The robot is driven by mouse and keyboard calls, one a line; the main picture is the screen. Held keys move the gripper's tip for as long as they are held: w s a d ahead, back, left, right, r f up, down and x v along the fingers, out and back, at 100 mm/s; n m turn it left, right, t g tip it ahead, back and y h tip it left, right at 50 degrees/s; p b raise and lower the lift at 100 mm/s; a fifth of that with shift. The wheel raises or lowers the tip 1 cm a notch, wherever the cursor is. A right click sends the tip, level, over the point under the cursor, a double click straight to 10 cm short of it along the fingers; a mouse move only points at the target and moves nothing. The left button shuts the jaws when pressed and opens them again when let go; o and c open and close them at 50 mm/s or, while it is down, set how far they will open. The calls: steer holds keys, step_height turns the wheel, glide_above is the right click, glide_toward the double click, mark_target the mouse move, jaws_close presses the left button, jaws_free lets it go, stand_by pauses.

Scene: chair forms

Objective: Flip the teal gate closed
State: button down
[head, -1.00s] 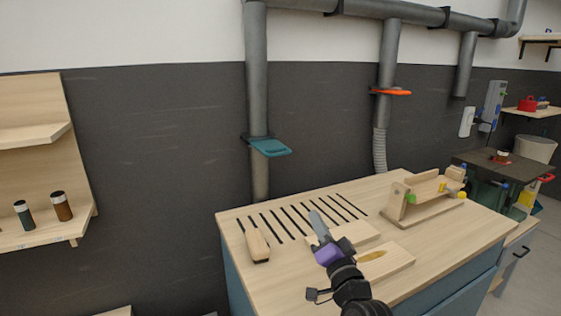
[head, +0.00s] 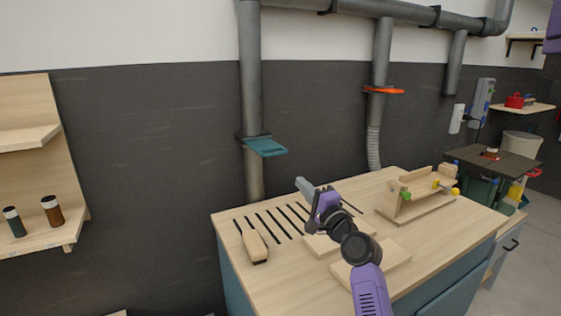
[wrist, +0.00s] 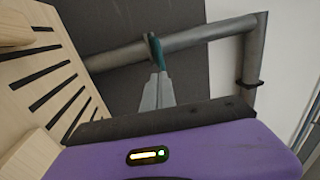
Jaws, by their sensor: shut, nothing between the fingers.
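The teal gate (head: 265,147) is a flat plate sticking out to the right from the left vertical grey pipe (head: 250,100). In the wrist view the teal gate (wrist: 158,52) shows nearly edge-on on its pipe, just past the fingertips in the picture. My gripper (head: 301,184) is shut and empty, raised above the slotted workbench, below and to the right of the gate in the head view. Its grey fingers (wrist: 157,82) also show in the wrist view. I see a gap between gripper and gate in the head view.
An orange gate (head: 384,90) sits on the pipe to the right. The workbench (head: 300,268) below carries a wooden brush (head: 255,246), wooden boards and a wooden jig (head: 418,200). A shelf with jars (head: 52,212) is at the left. Open space surrounds the teal gate's front.

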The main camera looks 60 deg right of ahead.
steer(key=p, duration=0.2)
glide_toward(269, 148)
steer(key=shift+x, duration=0.9)
steer(key=shift+s+d, duration=0.1)
steer(key=shift+d, duration=0.05)
steer(key=b+x, duration=0.1)
steer(key=x, duration=0.1)
steer(key=f+b+x, duration=0.1)
steer(key=b+x, duration=0.1)
steer(key=x, duration=0.1)
steer(key=b+x, duration=0.2)
steer(key=shift+w+d+f, duration=0.15)
steer(key=shift+w+f, duration=0.15)
steer(key=shift+w, duration=0.15)
steer(key=shift+w+d+r, duration=0.15)
steer(key=shift+w, duration=0.05)
steer(key=shift+r, duration=0.25)
